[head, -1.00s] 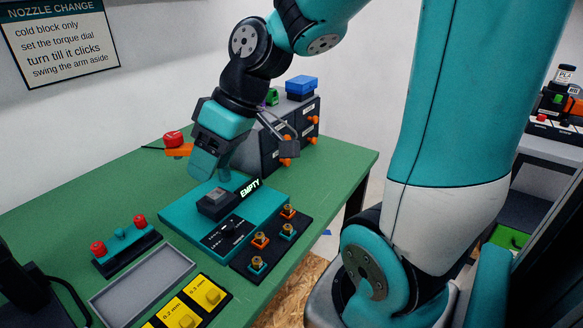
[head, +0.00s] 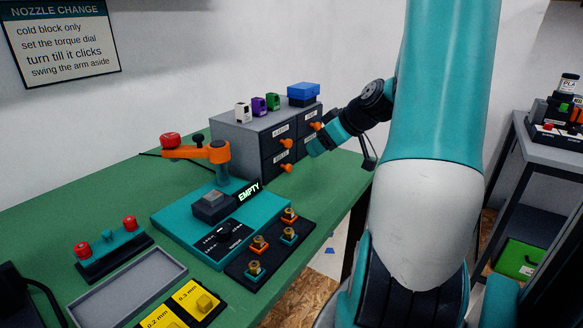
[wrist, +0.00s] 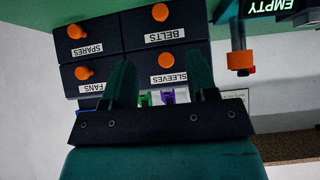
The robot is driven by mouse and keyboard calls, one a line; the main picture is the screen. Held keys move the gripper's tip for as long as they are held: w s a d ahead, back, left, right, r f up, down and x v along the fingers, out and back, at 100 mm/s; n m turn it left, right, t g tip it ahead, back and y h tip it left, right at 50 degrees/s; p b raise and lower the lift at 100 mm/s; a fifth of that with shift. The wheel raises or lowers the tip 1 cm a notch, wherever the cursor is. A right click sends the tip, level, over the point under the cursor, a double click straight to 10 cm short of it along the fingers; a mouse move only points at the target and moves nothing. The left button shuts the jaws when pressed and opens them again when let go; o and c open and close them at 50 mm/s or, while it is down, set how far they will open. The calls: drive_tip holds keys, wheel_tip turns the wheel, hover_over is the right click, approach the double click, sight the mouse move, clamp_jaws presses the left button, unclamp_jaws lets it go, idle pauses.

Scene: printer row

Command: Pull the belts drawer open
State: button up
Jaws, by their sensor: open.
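The belts drawer (wrist: 140,27), dark with a white BELTS label, shows in the upside-down wrist view. Its orange knob (wrist: 160,12) is near the top edge. In the head view it is the lower left drawer front (head: 270,166), with an orange knob (head: 286,168); it looks shut. My gripper (head: 316,147) is in front of the drawer cabinet, to the right of that knob. In the wrist view its two teal fingers (wrist: 162,75) are spread and empty, overlapping the sleeves drawer's area in the picture. Neither finger appears to touch a knob.
The grey cabinet (head: 232,132) also has sleeves (wrist: 165,74), fans (wrist: 100,72) and spares (wrist: 90,36) drawers. Small coloured parts and a blue box (head: 303,91) are on its top. An orange arm (head: 196,152) with a red knob stands left, beside the teal EMPTY station (head: 170,217).

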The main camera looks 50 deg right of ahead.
sight(290, 166)
drive_tip(key=x, duration=1.2)
drive_tip(key=shift+w+f, duration=0.1)
drive_tip(key=shift+f, duration=0.05)
drive_tip(key=shift+c, duration=0.2)
